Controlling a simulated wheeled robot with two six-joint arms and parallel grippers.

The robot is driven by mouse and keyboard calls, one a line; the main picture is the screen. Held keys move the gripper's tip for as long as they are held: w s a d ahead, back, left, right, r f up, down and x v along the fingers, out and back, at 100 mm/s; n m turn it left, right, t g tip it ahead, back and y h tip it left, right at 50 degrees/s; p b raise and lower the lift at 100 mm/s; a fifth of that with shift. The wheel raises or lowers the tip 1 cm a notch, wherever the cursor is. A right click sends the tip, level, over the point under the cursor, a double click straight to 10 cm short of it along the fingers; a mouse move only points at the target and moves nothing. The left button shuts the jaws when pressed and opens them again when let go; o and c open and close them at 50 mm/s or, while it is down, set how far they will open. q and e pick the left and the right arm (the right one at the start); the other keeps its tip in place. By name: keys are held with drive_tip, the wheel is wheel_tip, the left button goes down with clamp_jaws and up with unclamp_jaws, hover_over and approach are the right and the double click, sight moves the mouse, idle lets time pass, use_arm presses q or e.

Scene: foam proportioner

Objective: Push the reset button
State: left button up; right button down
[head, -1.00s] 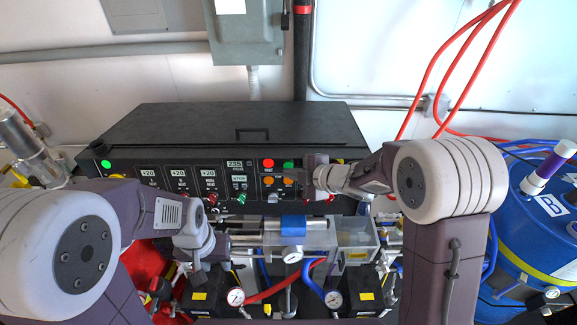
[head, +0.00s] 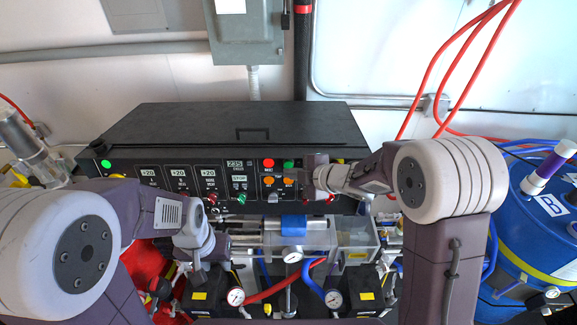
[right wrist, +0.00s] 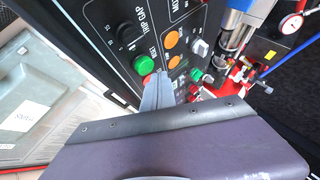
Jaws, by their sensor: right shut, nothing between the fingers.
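The control panel (head: 225,180) on the black cabinet carries a red button (head: 268,162) and a green button (head: 288,163) side by side, with orange buttons (head: 268,181) below. My right gripper (head: 297,176) is shut and empty, in front of the panel just right of these buttons. In the right wrist view its fingers (right wrist: 160,80) lie close to the green button (right wrist: 144,65) and partly cover a red button (right wrist: 147,79); contact cannot be told. My left gripper (head: 199,274) hangs below the panel; its jaws are unclear.
Displays and knobs fill the panel's left part. Below are a clear box (head: 357,240), gauges (head: 292,255) and hoses. A blue drum (head: 540,225) stands at the right. A grey electrical box (head: 245,35) is on the wall above the cabinet.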

idle(0.7)
drive_tip(key=shift+w, duration=0.45)
drive_tip(key=shift+w+f+p, duration=0.1)
drive_tip(key=shift+w+p, duration=0.2)
drive_tip(key=shift+w, duration=0.1)
idle(0.7)
drive_tip(key=shift+s, duration=0.85)
drive_tip(key=shift+b, duration=0.3)
drive_tip(key=s, duration=0.2)
drive_tip(key=s+r+b, duration=0.1)
drive_tip(key=s, duration=0.2)
drive_tip(key=shift+r, duration=0.1)
